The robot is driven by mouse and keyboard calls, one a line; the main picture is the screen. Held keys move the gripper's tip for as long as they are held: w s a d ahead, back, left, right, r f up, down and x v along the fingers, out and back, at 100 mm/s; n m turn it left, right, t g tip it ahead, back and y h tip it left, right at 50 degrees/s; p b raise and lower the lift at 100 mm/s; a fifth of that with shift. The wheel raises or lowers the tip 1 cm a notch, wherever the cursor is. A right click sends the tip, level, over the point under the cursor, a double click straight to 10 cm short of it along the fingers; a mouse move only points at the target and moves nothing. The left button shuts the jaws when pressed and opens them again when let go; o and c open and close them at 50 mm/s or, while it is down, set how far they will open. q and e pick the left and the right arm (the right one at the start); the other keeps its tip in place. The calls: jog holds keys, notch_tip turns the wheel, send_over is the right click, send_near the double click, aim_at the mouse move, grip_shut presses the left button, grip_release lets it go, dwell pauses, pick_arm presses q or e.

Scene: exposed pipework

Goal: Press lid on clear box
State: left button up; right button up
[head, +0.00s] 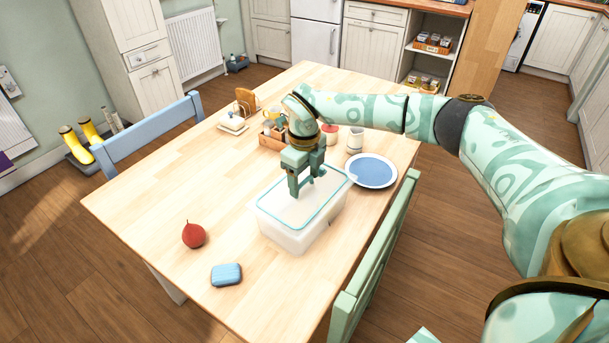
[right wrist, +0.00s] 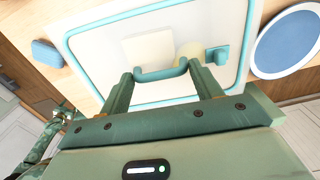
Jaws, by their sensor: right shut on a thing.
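A clear box (head: 300,241) stands on the wooden table near its right edge. A translucent lid with a teal rim (head: 277,208) lies over the top of the box; I cannot tell whether it is fully seated all round. The lid also shows in the right wrist view (right wrist: 100,62). My right gripper (head: 306,184) points down over the lid's middle. In the right wrist view its fingers (right wrist: 162,72) are shut on the lid's teal handle (right wrist: 158,74). A cream block (right wrist: 148,47) and a pale yellow round shape show at the lid there. My left gripper is not in view.
A blue plate (head: 371,171) lies right of the box. A red pear-like fruit (head: 194,235) and a small blue case (head: 227,275) lie to the left. A wooden caddy, jars and toast rack stand behind. A green chair (head: 373,262) borders the table's right edge.

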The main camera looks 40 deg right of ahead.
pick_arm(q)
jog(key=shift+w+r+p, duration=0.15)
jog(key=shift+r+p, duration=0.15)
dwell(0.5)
pick_arm(e)
jog(key=o, duration=1.3)
jog(key=shift+r+p, duration=3.05)
jog(key=shift+r, duration=0.5)
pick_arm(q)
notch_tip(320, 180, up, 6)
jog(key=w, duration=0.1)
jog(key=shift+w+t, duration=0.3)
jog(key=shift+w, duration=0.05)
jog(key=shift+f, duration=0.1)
